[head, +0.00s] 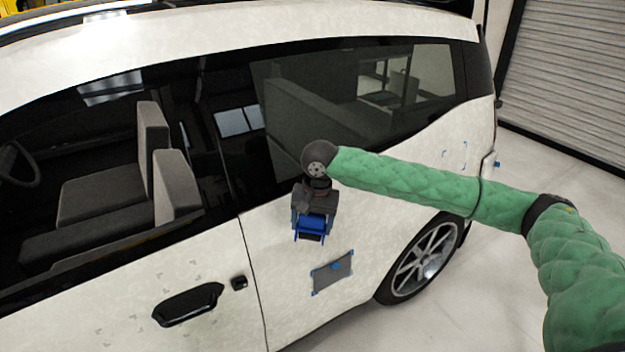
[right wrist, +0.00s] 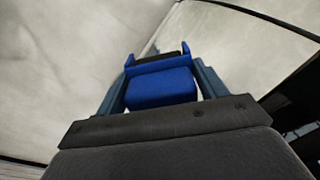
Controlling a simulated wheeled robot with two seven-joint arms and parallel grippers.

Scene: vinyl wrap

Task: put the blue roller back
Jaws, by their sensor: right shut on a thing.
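The blue roller (head: 311,224) is held in my right gripper (head: 314,216) in front of the white car's side, just below the rear window. In the right wrist view the blue roller (right wrist: 160,85) sits between the two fingers of my right gripper (right wrist: 162,88), with a dark part at its far end. The gripper is shut on it. Whether the roller touches the car panel cannot be told. My left gripper does not show in the head view.
The white car (head: 290,290) fills most of the view. A grey patch with blue corner tape (head: 333,273) is on its side, below right of the roller. The rear wheel (head: 420,258) is to the right. Open floor (head: 530,260) and a shutter door (head: 570,80) lie at the right.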

